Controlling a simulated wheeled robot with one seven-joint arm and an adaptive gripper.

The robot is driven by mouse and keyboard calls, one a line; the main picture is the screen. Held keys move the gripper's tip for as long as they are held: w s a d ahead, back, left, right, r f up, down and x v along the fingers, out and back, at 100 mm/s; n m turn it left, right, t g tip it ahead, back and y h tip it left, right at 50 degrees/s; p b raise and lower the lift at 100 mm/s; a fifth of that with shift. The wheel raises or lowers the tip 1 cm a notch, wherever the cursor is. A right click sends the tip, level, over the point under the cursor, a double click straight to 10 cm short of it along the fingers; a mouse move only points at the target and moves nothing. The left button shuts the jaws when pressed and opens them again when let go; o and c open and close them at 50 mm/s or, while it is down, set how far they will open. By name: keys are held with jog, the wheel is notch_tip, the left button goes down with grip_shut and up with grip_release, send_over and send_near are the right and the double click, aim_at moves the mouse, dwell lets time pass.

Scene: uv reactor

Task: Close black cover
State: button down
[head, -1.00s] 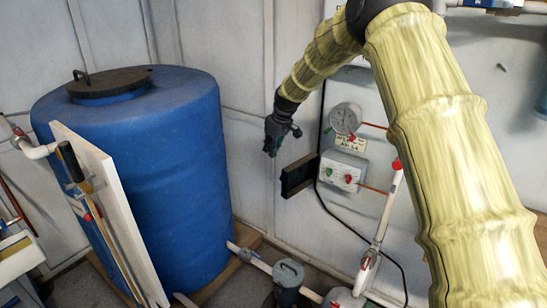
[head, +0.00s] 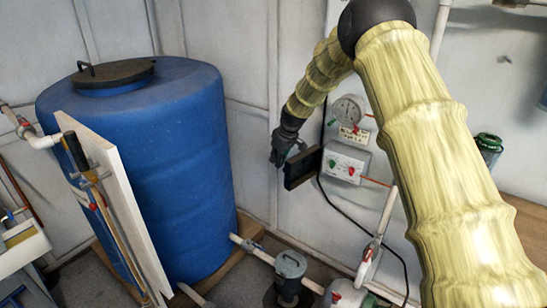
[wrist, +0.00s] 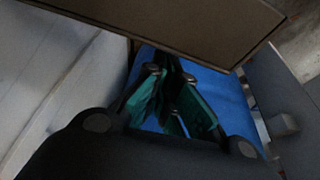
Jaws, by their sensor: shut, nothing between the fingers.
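The black cover (head: 303,168) stands out from the wall at the left side of the grey control box (head: 345,163), swung open. In the wrist view a dark flat panel (wrist: 190,25), apparently this cover, crosses the top close to my fingers. My gripper (head: 277,160) is just left of the cover in the head view, pointing down. Its teal fingers (wrist: 175,85) are shut and empty. I cannot tell whether they touch the cover.
A blue barrel (head: 165,170) with a black lid (head: 112,77) stands left, with a white board (head: 115,205) before it. A round gauge (head: 348,109) is above the control box. Pipes and a grey pump (head: 290,265) are below. A green jar (head: 489,143) is at right.

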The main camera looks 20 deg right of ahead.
jog(key=shift+s+d+f, duration=0.1)
jog(key=shift+s+d, duration=0.2)
jog(key=shift+s, duration=0.2)
